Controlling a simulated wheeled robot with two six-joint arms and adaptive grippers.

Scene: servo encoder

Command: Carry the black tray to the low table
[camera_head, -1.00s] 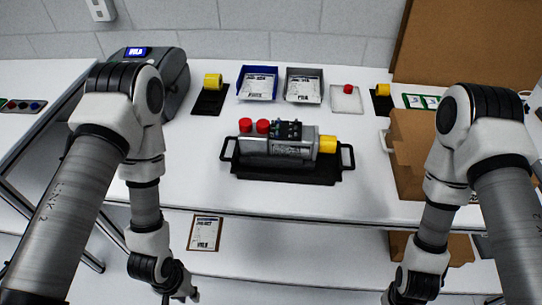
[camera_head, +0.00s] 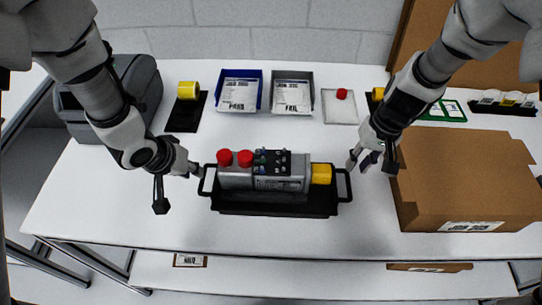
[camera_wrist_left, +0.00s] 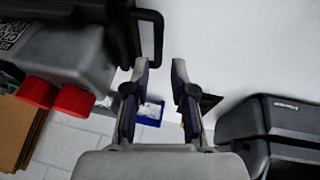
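The black tray (camera_head: 275,209) lies flat on the white workbench, with an upright loop handle at each end. It holds a grey servo motor (camera_head: 262,178) with two red caps and a yellow end. My left gripper (camera_head: 178,188) is open just left of the left handle, apart from it. In the left wrist view, its fingers (camera_wrist_left: 160,88) are apart and empty, with the handle (camera_wrist_left: 157,30) beyond them to the left. My right gripper (camera_head: 371,164) is open, just right of the right handle. A lower white surface (camera_head: 310,277), apparently the low table, shows below the bench's front edge.
A cardboard box (camera_head: 460,180) stands close right of my right gripper. A dark machine (camera_head: 130,95) stands at the back left. Blue (camera_head: 239,91) and grey (camera_head: 291,92) bins line the back. The bench in front of the tray is clear.

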